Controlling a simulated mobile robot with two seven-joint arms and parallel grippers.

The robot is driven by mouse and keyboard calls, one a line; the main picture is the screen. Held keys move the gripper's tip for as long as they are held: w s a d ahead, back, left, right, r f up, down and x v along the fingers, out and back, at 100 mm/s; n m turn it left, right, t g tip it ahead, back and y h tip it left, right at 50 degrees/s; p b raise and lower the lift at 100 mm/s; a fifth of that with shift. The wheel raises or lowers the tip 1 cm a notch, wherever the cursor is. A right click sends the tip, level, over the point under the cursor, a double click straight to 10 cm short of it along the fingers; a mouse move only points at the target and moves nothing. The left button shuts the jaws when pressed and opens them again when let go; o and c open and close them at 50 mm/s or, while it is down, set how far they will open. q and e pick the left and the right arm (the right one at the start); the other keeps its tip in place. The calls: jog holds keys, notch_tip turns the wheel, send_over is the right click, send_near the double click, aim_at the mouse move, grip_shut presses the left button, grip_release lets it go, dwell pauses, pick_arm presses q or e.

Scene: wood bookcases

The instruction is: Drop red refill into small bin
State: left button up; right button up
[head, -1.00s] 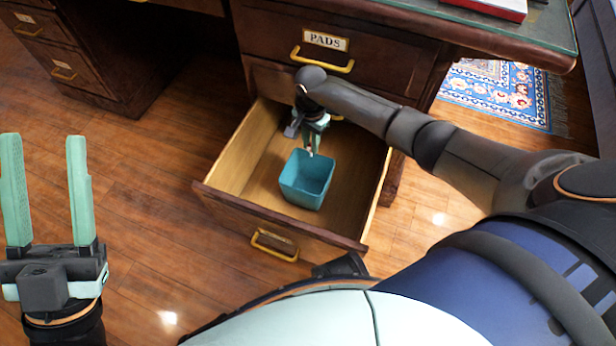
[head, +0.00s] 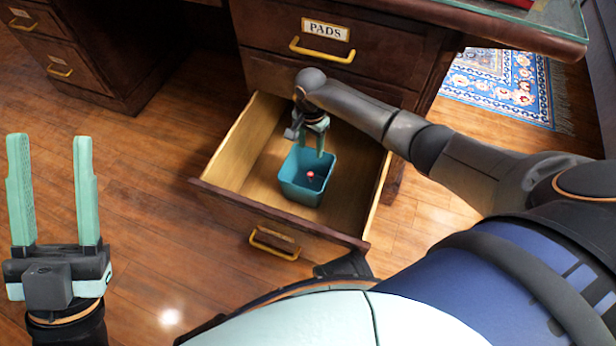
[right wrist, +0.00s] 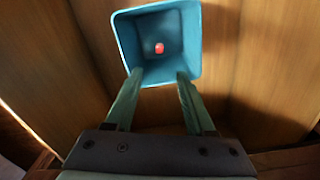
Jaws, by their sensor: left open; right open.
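The small bin (head: 302,190) is a teal, square, open-topped bin standing upright in the open drawer. The red refill (head: 310,174) shows as a small red spot inside the bin's opening; in the right wrist view the refill (right wrist: 159,48) is seen within the bin (right wrist: 190,72), apart from the fingers. I cannot tell whether it touches the bottom. My right gripper (head: 312,150) is open and empty, its fingertips at the bin's near rim in the right wrist view (right wrist: 158,78). My left gripper (head: 48,140) is open and empty, raised over the floor at the left.
The wooden drawer (head: 250,160) is pulled out of the desk, with bare room around the bin. A closed drawer labelled PADS (head: 325,32) is above it. A blue patterned rug (head: 505,85) lies at the right. The wood floor (head: 140,190) left of the drawer is clear.

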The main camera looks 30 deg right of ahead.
notch_tip(320, 180, up, 13)
jog(key=p, duration=0.5)
jog(key=shift+f, duration=0.2)
